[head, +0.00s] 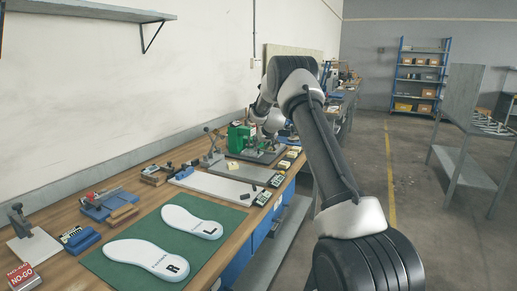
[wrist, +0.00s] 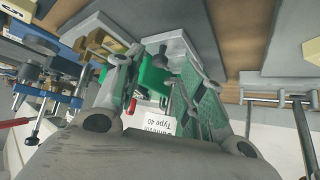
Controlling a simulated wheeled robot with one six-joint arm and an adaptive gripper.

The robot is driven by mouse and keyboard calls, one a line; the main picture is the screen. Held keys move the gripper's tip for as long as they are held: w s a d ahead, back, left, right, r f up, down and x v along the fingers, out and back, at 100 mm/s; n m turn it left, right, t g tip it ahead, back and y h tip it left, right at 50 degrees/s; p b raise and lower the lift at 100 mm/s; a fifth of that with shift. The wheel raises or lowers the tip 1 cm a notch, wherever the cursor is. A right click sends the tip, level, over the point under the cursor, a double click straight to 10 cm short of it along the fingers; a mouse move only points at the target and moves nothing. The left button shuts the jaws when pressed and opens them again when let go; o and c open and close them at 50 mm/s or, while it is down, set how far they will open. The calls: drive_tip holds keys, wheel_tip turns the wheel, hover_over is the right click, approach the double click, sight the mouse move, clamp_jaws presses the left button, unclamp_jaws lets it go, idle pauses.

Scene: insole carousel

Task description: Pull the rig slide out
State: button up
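In the head view a green rig (head: 240,137) stands on a grey plate toward the far part of the bench, with the end of my arm just over its right side. In the wrist view, tilted and upside down, my gripper (wrist: 146,66) has its two fingers apart. I cannot make out which part is the slide.
Two white insoles (head: 192,221) lie on a green mat (head: 110,272) in the near part of the bench. Blue-based tools (head: 103,205) and a red NO-GO box (head: 23,277) sit to the left.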

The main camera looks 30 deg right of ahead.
sight(259, 155)
drive_tip(key=shift+x, duration=1.8)
drive_tip(key=shift+c, duration=0.5)
clamp_jaws()
